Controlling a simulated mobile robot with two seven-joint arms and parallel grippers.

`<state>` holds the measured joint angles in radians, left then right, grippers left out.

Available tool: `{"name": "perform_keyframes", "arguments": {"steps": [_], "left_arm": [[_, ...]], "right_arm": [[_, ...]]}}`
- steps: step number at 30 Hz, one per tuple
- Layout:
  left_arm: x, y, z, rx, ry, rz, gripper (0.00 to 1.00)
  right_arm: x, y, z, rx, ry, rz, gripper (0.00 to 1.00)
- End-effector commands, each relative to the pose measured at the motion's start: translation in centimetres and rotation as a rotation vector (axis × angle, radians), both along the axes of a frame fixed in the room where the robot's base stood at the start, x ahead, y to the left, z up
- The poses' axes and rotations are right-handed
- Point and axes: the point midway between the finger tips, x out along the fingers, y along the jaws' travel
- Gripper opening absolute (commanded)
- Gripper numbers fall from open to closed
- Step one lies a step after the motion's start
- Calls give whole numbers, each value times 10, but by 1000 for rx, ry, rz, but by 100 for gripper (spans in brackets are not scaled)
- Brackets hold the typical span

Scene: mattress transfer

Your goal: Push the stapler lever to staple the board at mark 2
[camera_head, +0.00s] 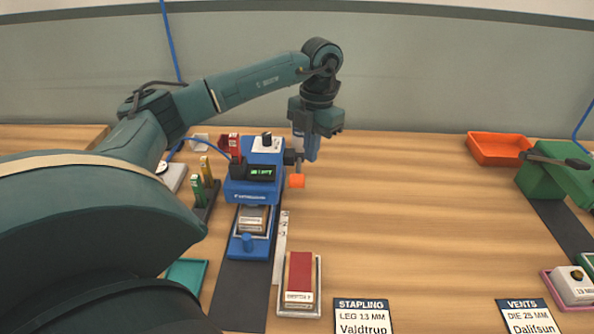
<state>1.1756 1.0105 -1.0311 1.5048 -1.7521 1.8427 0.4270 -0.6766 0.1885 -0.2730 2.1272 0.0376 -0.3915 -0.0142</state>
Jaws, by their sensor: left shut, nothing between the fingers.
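The blue stapler (235,190) stands left of centre on a dark strip, with a small lit display on its front. Its lever, with an orange end (297,181), sticks out on the right side. A small board (252,219) with a label lies on the blue carriage (240,252) in front of the stapler. A pale numbered scale (282,238) runs along the carriage's right side. My left gripper (311,157) is shut and empty. It points down just behind and above the orange lever end; whether it touches the lever cannot be told. My right gripper is not in view.
A red-topped block in a tray (300,284) stands right of the carriage. Colored staple sticks (205,180) stand left of the stapler. The signs (362,315) and (527,317) lie at the front. An orange tray (498,149) and a green press (540,183) are right. The table's middle is clear.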

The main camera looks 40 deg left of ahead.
Motion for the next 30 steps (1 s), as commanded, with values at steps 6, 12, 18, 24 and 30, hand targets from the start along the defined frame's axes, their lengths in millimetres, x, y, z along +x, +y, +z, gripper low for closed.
{"name": "perform_keyframes", "arguments": {"steps": [6,12,18,24,30], "left_arm": [[6,-1,49,-2,-4,0,0],[8,0,75,-1,-1,0,0],[8,0,80,0,1,0,0],[8,0,79,0,1,0,0],[8,0,79,0,1,0,0]], "right_arm": [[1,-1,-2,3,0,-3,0],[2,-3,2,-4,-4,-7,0],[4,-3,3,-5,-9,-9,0],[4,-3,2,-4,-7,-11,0],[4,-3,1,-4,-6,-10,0]]}}
